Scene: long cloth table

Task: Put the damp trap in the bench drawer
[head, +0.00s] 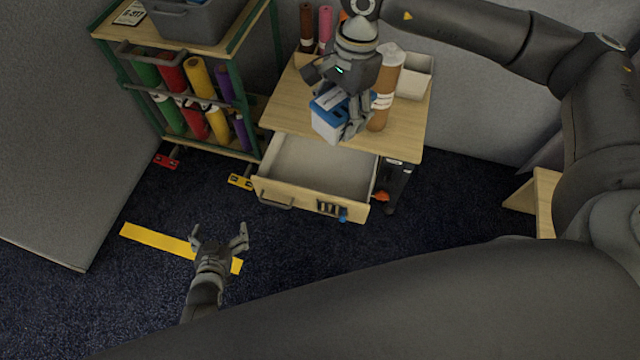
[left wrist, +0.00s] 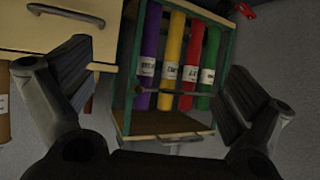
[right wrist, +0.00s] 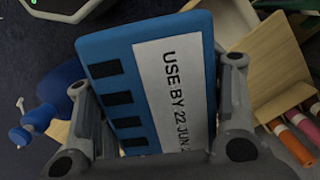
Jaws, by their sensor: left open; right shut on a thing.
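The damp trap (head: 326,119) is a white box with a blue slotted lid and a "USE BY 22 JUN" label. My right gripper (head: 350,125) is shut on it above the bench top's front edge, just behind the drawer. In the right wrist view the damp trap (right wrist: 150,85) sits between the fingers of my right gripper (right wrist: 160,110). The bench drawer (head: 318,168) is pulled open and its visible inside is empty. My left gripper (head: 220,238) is open and empty over the floor, left of and nearer than the drawer. The drawer front (left wrist: 60,35) shows in the left wrist view.
A brown roll (head: 385,90) stands on the bench top (head: 410,130) right of my right gripper, beside a pale open bin (head: 413,78). A green-framed rack (head: 190,100) of coloured rolls stands left of the bench. Yellow tape (head: 155,238) marks the clear floor.

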